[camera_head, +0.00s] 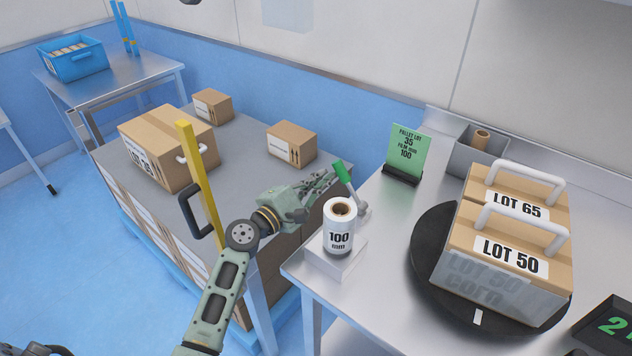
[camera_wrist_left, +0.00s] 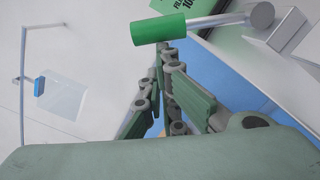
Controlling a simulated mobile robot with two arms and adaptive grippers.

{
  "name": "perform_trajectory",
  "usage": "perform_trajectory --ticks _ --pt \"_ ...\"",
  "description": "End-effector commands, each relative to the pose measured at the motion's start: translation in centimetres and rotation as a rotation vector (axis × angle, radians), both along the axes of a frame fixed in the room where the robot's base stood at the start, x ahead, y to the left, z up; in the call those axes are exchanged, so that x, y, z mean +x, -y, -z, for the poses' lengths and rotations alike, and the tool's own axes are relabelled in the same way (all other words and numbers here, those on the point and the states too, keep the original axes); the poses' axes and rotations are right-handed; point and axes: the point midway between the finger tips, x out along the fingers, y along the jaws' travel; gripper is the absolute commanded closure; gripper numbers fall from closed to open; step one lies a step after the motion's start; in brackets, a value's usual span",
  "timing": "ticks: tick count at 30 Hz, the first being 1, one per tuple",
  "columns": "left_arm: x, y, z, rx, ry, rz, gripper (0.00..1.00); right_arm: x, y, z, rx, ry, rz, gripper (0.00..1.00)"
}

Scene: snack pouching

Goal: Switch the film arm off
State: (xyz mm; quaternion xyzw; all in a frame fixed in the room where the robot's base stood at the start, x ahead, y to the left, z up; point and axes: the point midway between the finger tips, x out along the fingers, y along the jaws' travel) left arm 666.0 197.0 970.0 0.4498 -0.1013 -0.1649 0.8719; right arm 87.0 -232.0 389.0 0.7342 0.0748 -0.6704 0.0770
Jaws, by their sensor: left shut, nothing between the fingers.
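The film arm is a grey metal rod with a green grip (camera_head: 343,171), tilted up and to the left from its pivot beside the film roll. In the left wrist view the green grip (camera_wrist_left: 158,28) lies across the top, just beyond my fingertips. The white film roll (camera_head: 340,238), marked 100 mm, stands on a white block (camera_head: 336,264) at the table's left edge. My left gripper (camera_head: 328,182) is shut and empty, left of the green grip. I cannot tell if its tips touch the grip.
A green sign (camera_head: 408,151) stands behind the film arm. A pallet stack with cartons (camera_head: 292,143) and a yellow post (camera_head: 199,180) stands to the left.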

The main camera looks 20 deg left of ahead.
Motion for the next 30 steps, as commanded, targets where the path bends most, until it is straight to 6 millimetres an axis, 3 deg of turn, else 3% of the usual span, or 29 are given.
perform_trajectory --ticks 5,12,30 --pt "-0.3 0.9 -1.9 0.131 0.049 0.002 1.0 0.0 0.0 -1.2 0.0 0.0 0.0 0.59" --pt "-0.7 2.0 -3.2 0.122 0.045 0.0 1.0 0.0 0.2 -2.5 -0.002 0.0 0.0 0.59" --pt "-1.0 2.8 -3.7 0.12 0.045 0.001 1.0 0.1 0.5 -3.3 -0.006 0.001 0.001 0.59"
